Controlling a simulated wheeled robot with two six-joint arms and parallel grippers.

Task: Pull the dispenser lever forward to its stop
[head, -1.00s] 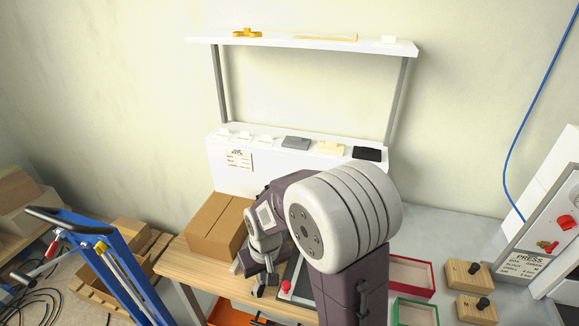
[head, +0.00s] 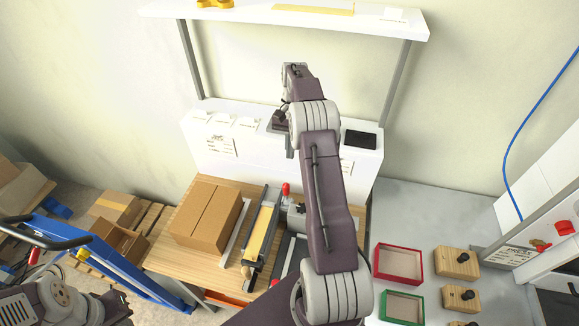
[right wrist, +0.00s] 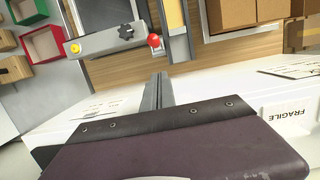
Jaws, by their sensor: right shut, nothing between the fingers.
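A red ball knob (head: 286,189) stands at the rear of the wooden bench, beside a dark rail holding a yellow strip (head: 262,230). I take it for the dispenser lever's knob. In the right wrist view the red knob (right wrist: 154,41) sits at one end of a grey bar with a black knob and a yellow button. My right gripper (head: 290,151) is over the front of the white rear unit, beyond the red knob and apart from it. Its fingers (right wrist: 160,77) are shut and empty, pointing toward the bench. My left arm shows at the lower left; its gripper does not.
A cardboard box (head: 207,214) stands left of the rail. A red tray (head: 399,280), a green tray (head: 402,318) and wooden blocks (head: 457,263) lie right on the grey table. The white rear unit (head: 195,150) and shelf (head: 300,16) stand behind; a blue cart (head: 110,265) stands left.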

